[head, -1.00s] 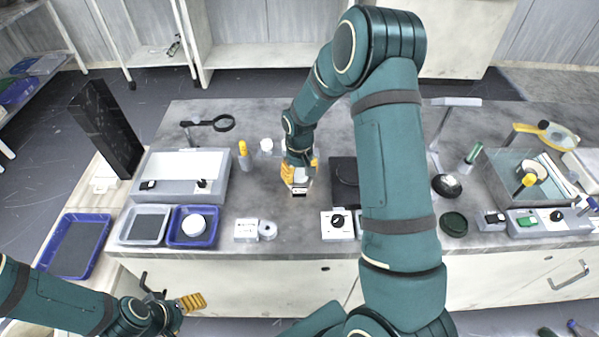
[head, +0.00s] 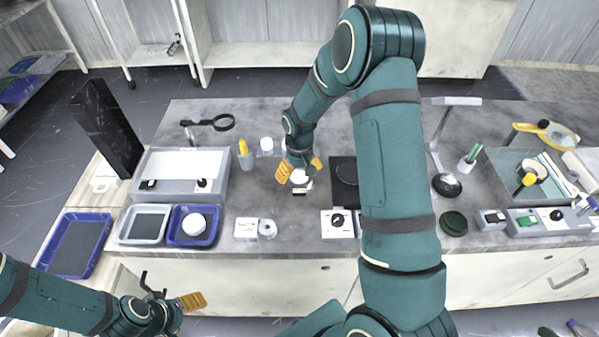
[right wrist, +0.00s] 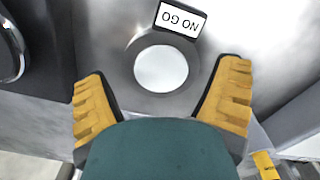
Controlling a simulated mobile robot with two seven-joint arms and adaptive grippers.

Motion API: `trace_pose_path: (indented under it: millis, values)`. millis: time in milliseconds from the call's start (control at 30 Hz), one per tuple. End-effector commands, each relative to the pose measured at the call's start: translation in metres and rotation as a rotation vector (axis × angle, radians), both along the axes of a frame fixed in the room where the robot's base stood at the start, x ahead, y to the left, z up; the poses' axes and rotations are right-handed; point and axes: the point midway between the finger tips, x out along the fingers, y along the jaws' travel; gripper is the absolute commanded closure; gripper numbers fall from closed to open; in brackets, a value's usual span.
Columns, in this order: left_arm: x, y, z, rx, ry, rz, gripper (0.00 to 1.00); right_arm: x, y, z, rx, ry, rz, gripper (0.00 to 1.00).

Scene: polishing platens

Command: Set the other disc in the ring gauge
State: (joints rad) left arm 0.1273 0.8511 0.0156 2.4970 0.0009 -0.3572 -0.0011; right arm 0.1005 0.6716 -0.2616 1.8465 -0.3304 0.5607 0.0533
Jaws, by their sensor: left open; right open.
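In the head view this disc (head: 299,177) shows below my right gripper (head: 301,168). The right gripper is open, its yellow fingers apart on either side of the disc and clear of it. Another white disc (head: 194,224) lies in the blue tray (head: 176,240) at the left. My left gripper (head: 172,292) is open and empty in front of the bench.
A grey tray (head: 126,238) stands beside the blue tray. A white labelled block (head: 246,229) and a round part (head: 267,229) stand near the front edge. A dark plate (head: 343,169) lies right of the gauge.

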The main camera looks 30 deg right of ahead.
Motion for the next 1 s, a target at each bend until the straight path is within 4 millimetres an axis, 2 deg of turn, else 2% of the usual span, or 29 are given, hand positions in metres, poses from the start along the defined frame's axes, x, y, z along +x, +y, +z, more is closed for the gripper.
trace_pose_path:
  millis: [167, 600, 800, 1000]
  values:
    - [0.000, 0.000, 0.000, 0.000, 0.000, 0.000, 0.32, 0.001, 0.000, 0.017, 0.000, -0.004, 0.000, 0.12]
    - [0.000, 0.000, 0.000, 0.000, 0.000, 0.000, 0.32, 0.001, 0.000, 0.101, 0.000, -0.005, 0.000, 0.12]
    - [0.000, 0.000, 0.000, 0.000, 0.000, 0.000, 0.32, 0.001, 0.000, 0.118, 0.000, -0.002, 0.000, 0.12]
    - [0.000, 0.000, 0.000, 0.000, 0.000, 0.000, 0.32, 0.000, 0.000, 0.120, 0.000, 0.000, 0.000, 0.12]
